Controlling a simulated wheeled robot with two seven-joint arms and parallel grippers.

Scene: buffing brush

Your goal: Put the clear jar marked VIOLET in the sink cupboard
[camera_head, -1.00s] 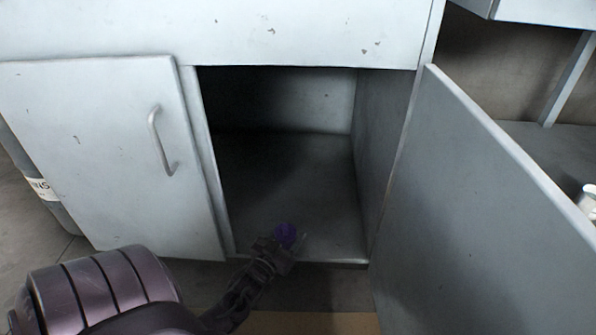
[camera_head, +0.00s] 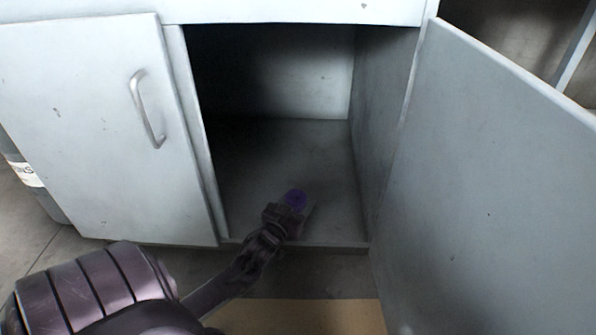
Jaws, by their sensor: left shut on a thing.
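The sink cupboard (camera_head: 325,160) stands ahead with its right-hand door (camera_head: 480,190) swung wide open. Its inside is empty apart from what I hold. My left gripper (camera_head: 292,208) reaches from the lower left over the cupboard's front edge. It is shut on a jar with a violet top (camera_head: 295,198). The jar is just inside the opening, near the front of the cupboard floor. The gripper hides most of the jar, and no marking on it can be read. I cannot tell whether the jar touches the floor. My right gripper is not in view.
The left cupboard door (camera_head: 110,130) with a bar handle (camera_head: 147,108) is closed. A grey container with a white label (camera_head: 25,174) stands on the floor at far left. A tan mat (camera_head: 300,316) lies in front. The cupboard floor behind the jar is clear.

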